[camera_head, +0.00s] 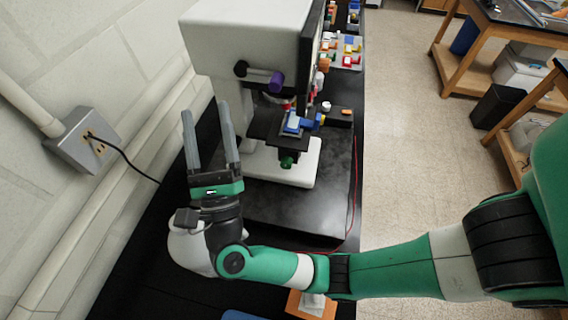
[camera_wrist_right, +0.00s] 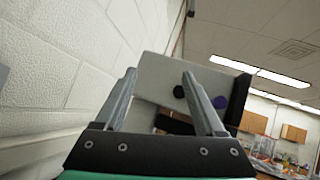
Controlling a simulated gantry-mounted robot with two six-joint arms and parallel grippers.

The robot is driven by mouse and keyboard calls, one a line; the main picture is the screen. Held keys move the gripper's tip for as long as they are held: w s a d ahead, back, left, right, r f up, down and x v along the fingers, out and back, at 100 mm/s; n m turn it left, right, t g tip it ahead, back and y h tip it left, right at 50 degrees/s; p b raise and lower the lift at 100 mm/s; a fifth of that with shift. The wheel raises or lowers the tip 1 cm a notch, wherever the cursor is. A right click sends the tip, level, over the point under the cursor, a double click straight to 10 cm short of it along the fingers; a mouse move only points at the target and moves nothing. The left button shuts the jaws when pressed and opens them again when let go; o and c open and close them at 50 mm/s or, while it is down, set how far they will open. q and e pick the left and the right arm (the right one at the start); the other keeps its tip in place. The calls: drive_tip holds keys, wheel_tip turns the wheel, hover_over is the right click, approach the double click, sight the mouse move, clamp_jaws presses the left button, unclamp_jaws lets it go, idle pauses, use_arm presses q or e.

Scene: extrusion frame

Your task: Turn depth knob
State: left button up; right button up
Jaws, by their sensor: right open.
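A white machine (camera_head: 245,40) like a microscope stands on the dark bench; its pale body also fills the middle of the right wrist view (camera_wrist_right: 160,82). It carries a purple knob (camera_head: 277,82), a black knob (camera_head: 240,68) and a low green knob (camera_head: 287,160). I cannot tell which is the depth knob. My right gripper (camera_head: 205,108) is open and empty, at the left of the machine near the wall, apart from the knobs in the picture. In the right wrist view, the purple knob (camera_wrist_right: 220,102) and black knob (camera_wrist_right: 179,92) show beyond its fingers. My left gripper is out of view.
A wall outlet box (camera_head: 84,140) with a black cable is at the left. A blue piece (camera_head: 292,122) sits on the machine's dark stage. Coloured small items (camera_head: 350,48) lie behind.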

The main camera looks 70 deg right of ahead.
drive_tip(key=s+d+f+m+g+y, duration=0.15)
drive_tip(key=f+g, duration=0.25)
drive_tip(key=f, duration=0.6)
drive_tip(key=s+d+f+m+g+y, duration=0.1)
drive_tip(key=s+d+f+m+g, duration=0.2)
drive_tip(key=f, duration=0.6)
drive_tip(key=m+g+y, duration=0.1)
drive_tip(key=m+g, duration=0.1)
drive_tip(key=g, duration=0.2)
approach(285, 166)
drive_tip(key=d, duration=0.7)
drive_tip(key=w+d, duration=0.1)
drive_tip(key=d, duration=0.1)
drive_tip(key=shift+d+p, duration=0.2)
drive_tip(key=shift+p, duration=0.1)
clamp_jaws()
